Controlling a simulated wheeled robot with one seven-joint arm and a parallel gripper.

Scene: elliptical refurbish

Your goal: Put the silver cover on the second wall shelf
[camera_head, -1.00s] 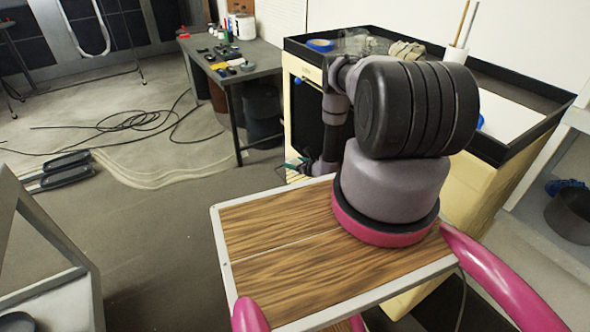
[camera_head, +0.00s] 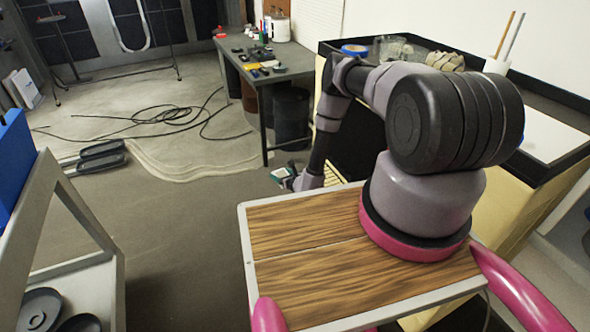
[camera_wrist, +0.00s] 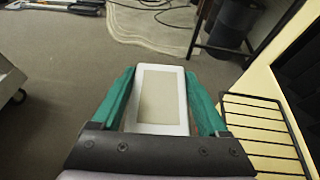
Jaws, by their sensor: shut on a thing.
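The silver cover (camera_wrist: 160,98) appears in the wrist view as a flat rectangle with a pale silver-white rim and a beige middle. My gripper (camera_wrist: 158,88) is shut on it, with one green finger along each long side. In the head view my gripper (camera_head: 285,176) hangs low beyond my wood-topped base, above the floor. The cover's far end points away from my wrist. I cannot tell for sure which shelf is the second wall shelf.
A grey rack (camera_head: 62,215) stands close on the left, with black round plates (camera_head: 40,308) low on it and a blue bin (camera_head: 14,160) above. A cream workbench (camera_head: 490,215) is close on the right. A wire rack (camera_wrist: 262,130) stands beside my gripper. Open floor lies ahead.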

